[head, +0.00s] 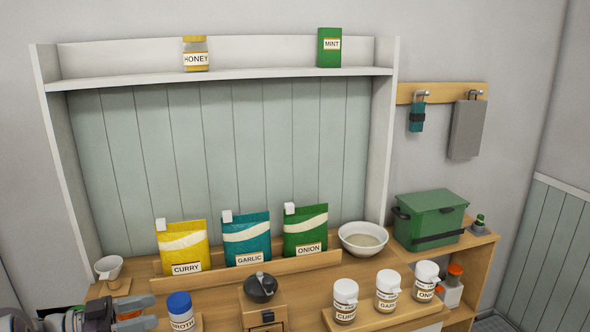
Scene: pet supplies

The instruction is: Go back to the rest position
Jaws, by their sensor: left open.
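My left gripper (146,312) is at the lower left corner of the head view, its two grey fingers pointing right and spread apart. It is open, with no object seen held between the fingertips. It is left of a blue-lidded jar (181,311) and in front of a small white cup (108,268). Part of an orange and dark item shows behind the fingers and is mostly hidden. My right gripper is not in view.
A wooden counter holds CURRY (182,247), GARLIC (246,239) and ONION (305,231) packets, a bowl (363,240), a dark grinder (261,288), several white-lidded jars (387,291) and a green box (429,219). A shelf (120,80) above holds a HONEY jar (195,54) and MINT box (329,48).

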